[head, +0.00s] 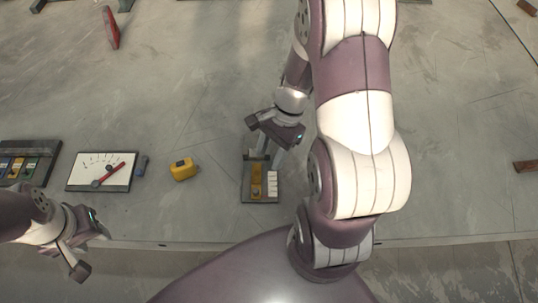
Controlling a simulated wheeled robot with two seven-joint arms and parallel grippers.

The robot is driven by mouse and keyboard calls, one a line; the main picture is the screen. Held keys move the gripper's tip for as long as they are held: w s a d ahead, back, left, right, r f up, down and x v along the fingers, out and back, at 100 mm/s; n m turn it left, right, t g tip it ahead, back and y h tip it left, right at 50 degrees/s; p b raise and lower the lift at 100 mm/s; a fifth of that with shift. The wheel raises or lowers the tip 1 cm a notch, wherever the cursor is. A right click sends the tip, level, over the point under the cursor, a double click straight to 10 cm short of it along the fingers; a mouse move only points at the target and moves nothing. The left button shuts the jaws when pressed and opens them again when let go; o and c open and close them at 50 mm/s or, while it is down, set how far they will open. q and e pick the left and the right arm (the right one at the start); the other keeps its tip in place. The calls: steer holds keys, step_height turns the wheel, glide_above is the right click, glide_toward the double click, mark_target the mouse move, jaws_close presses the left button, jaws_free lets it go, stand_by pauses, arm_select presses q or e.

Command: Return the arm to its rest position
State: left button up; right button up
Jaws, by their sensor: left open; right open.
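My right arm reaches up through the picture from the bottom middle and bends over. Its gripper (275,132) hangs open just above the far end of a small dark tray (246,196). The tray holds a yellow piece (257,181) and a white segmented piece (272,184). I cannot tell whether the fingers touch the tray, since the gripper hides its far end. My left gripper (86,247) is open and empty at the lower left, near the front edge of the grey surface.
A yellow tape measure (183,169) lies left of the tray. A white dial board with a red pointer (101,171) and a dark rack (28,160) are further left. The surface right of my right arm is mostly clear.

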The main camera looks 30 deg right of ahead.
stand_by(0.3)
steer(key=a+r+n+t+h, duration=0.2)
steer(key=a+r+n+h, duration=0.2)
steer(key=n, duration=1.1)
steer(key=shift+s+a+r+t, duration=0.3)
steer(key=shift+s+a+r, duration=0.1)
steer(key=shift+r, duration=0.4)
steer(key=shift+a, duration=0.1)
